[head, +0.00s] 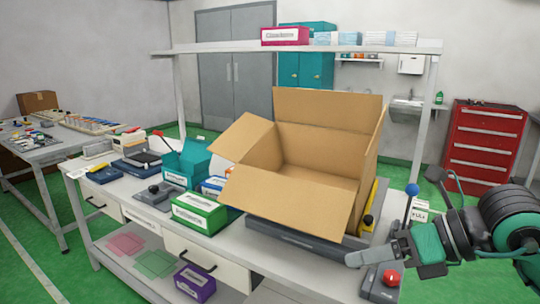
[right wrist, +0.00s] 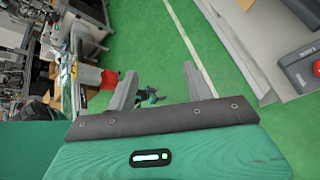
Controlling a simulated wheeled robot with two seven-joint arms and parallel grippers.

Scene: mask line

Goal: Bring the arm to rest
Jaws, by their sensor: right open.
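My right arm comes in from the right in the head view. Its gripper (head: 362,256) is over the right front part of the workbench, close to the front of the large open carton. In the right wrist view the two fingers (right wrist: 163,88) stand apart with green floor behind them and nothing held between them. My left gripper is in neither view.
An open cardboard carton (head: 300,190) stands on a dark flat base on the workbench (head: 325,272). A red-button box (head: 381,285) and a blue-knobbed lever (head: 411,192) are near my right gripper. A green box (head: 200,213) lies left. A red drawer cabinet (head: 484,142) stands behind.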

